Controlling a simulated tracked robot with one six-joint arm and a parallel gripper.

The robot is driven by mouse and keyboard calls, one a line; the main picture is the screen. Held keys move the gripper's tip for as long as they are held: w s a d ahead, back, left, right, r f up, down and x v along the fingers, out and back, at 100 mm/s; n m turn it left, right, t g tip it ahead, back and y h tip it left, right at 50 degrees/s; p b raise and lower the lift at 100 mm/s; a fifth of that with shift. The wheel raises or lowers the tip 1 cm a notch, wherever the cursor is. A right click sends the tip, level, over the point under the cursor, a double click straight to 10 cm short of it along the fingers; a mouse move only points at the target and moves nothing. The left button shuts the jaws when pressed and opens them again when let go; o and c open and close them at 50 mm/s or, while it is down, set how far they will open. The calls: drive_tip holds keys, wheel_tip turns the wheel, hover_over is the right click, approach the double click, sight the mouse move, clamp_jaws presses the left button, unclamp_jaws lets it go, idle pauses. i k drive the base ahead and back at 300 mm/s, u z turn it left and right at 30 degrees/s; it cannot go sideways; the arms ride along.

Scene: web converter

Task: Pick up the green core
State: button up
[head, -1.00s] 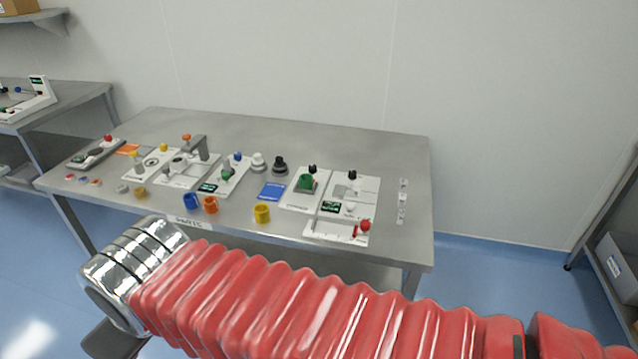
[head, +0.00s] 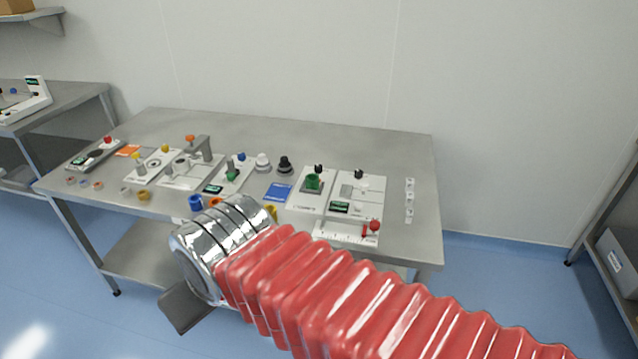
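A small green cylinder (head: 313,182), which looks like the green core, stands on a white panel right of the table's middle. A smaller green part (head: 232,174) sits on another white panel further left. My gripper (head: 185,305) shows only as a dark grey piece under the chrome end of my arm, in front of the table's front edge. It is apart from the green cylinder, lower and to its left in the picture. Its fingertips are hidden, so I cannot see whether it is open or holds anything.
The steel table (head: 395,150) carries several white panels with knobs. A blue ring (head: 195,202), an orange ring (head: 215,202) and a yellow ring (head: 271,211) near the front edge are close to or partly behind my arm. The table's back strip is clear.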

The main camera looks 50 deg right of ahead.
sight(312, 179)
drive_tip(key=u, duration=0.05)
drive_tip(key=i, duration=1)
drive_tip(key=z, duration=0.05)
